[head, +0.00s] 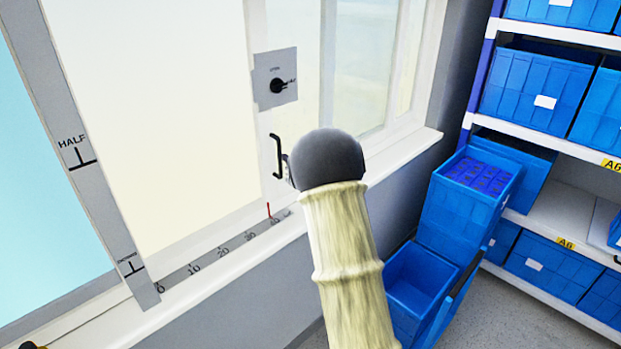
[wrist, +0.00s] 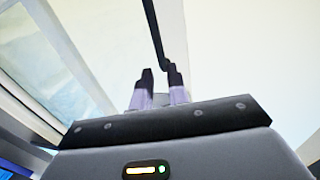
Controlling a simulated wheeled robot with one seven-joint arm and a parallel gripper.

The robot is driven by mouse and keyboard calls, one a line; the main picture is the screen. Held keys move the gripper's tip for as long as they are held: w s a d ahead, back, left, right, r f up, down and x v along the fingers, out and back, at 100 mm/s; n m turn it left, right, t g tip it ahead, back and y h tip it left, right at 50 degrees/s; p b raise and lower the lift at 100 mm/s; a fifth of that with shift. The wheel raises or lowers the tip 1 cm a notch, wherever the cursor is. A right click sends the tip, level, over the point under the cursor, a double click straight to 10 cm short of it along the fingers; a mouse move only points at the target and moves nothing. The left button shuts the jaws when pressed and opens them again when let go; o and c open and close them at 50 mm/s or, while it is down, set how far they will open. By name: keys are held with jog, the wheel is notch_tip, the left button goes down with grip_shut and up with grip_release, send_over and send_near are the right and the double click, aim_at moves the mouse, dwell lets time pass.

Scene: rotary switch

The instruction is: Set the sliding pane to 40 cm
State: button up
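The sliding pane (head: 170,110) is a pale cream panel in the window frame. Its black bar handle (head: 278,157) stands upright near its right edge and also shows in the wrist view (wrist: 154,25). A red pointer (head: 268,210) stands past the 30 label of the sill scale (head: 223,252), close to the partly legible label after it; the exact reading is unclear. My gripper (wrist: 160,74) has its two fingers apart, with the handle's lower end at or between the tips; contact is unclear. In the head view my arm mostly hides the gripper.
A grey plate with a black rotary knob (head: 276,86) is above the handle. A grey upright strip (head: 75,140) marked HALF stands at left. Blue bins (head: 465,200) and a shelf rack (head: 560,215) stand at right.

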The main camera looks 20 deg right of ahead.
jog(key=s+d+b, duration=0.1)
jog(key=s, duration=0.8)
jog(key=shift+d+b, duration=0.3)
jog(key=shift+b, duration=0.1)
jog(key=shift+s, duration=0.1)
jog(key=s+a+f+g+h+p, duration=0.1)
jog(key=s+a+g, duration=0.3)
jog(key=s, duration=0.5)
jog(key=s+a+f+m+g+h+p, duration=0.1)
jog(key=s+a+f+g+p, duration=0.2)
jog(key=s, duration=0.6)
jog(key=s+a+f+m+g+h+p, duration=0.1)
jog(key=s+a+f+g+p, duration=0.1)
jog(key=s+a+g, duration=0.4)
jog(key=s+f+g, duration=0.1)
jog(key=s+g, duration=0.1)
jog(key=s, duration=0.2)
jog(key=shift+a, duration=0.15)
